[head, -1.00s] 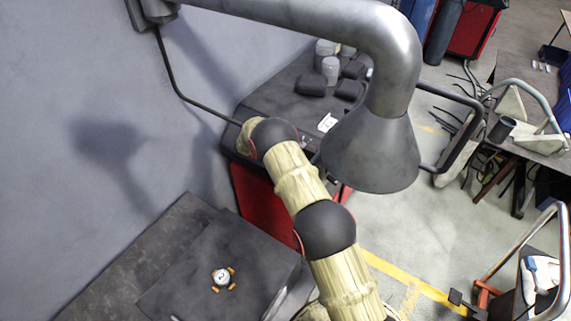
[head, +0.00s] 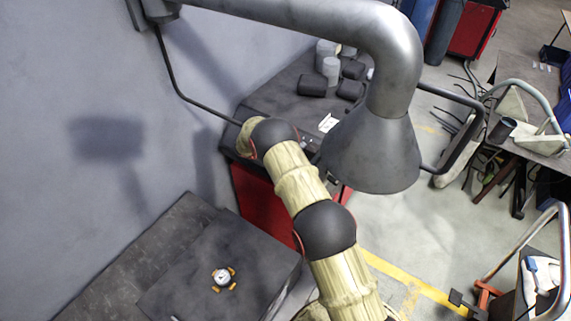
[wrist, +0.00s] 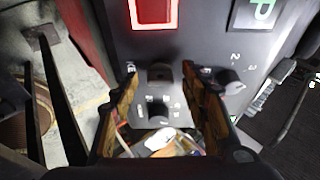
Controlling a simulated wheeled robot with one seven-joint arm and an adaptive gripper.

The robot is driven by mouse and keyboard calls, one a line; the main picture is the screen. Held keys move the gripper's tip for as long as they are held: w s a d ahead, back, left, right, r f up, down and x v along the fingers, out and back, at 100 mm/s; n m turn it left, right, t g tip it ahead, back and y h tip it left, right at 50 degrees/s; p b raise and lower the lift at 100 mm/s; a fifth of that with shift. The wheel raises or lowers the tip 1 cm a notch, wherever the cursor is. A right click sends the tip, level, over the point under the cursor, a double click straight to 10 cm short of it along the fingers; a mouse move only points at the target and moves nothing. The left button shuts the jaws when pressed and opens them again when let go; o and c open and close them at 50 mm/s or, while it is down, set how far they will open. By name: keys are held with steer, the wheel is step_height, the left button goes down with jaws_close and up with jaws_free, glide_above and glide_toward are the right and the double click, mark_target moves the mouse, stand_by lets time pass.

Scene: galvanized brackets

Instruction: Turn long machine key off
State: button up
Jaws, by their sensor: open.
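The grey machine panel (wrist: 200,48) fills the upper part of the wrist view. A dark switch or key (wrist: 160,74) sits on it, between and just beyond the fingertips. I cannot tell for sure whether this is the long machine key, or which way it is turned. A round dark knob (wrist: 231,80) with numbers beside it is to the right. Another small dark control (wrist: 157,108) shows lower, between the fingers. My gripper (wrist: 159,82) is open, its worn yellow fingers on both sides, with nothing held. In the head view, the gripper is hidden.
In the head view, a metal extraction hood (head: 372,150) hangs close beside my arm. A dark table with a gauge (head: 222,277) stands at lower left.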

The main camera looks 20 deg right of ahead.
steer(key=v, duration=1.1)
steer(key=shift+a+r, duration=0.2)
steer(key=shift+a, duration=0.05)
